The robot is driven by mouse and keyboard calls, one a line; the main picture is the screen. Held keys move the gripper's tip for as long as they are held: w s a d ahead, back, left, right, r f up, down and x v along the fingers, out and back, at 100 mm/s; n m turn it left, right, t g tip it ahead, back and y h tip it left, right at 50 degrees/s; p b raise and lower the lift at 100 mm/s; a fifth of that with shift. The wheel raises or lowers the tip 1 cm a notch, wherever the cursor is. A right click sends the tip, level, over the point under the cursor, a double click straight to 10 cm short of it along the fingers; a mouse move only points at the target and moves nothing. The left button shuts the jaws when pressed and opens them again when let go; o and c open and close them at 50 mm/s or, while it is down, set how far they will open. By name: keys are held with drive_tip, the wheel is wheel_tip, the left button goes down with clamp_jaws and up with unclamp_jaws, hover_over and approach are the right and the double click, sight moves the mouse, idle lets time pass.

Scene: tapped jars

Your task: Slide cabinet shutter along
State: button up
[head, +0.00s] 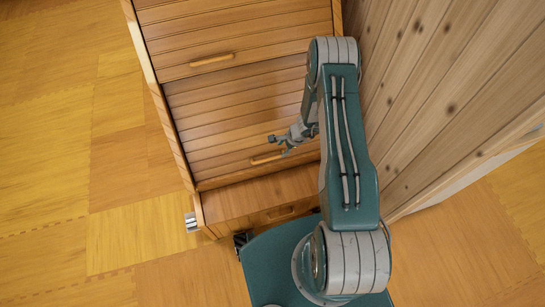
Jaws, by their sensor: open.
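The wooden cabinet (182,145) stands ahead of me, its slatted front seen from above. One slatted shutter panel (235,115) carries a pale bar handle (267,158) near its lower edge. A second slatted panel (235,30) above it has a similar handle (212,60). My gripper (280,145) is open and empty, close to the lower handle at its upper right. I cannot tell whether a finger touches the handle. My arm hides the right side of the cabinet front.
A wooden plank wall (440,90) stands close on the right of my arm. A lower wooden section with a handle (280,214) sits at the cabinet's near end. A small grey object (191,222) lies by its left corner. The yellow wood floor (60,150) at left is clear.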

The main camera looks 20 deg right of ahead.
sight(271, 158)
drive_tip(key=x, duration=0.9)
drive_tip(key=shift+a+f, duration=0.15)
drive_tip(key=shift+c, duration=0.4)
clamp_jaws()
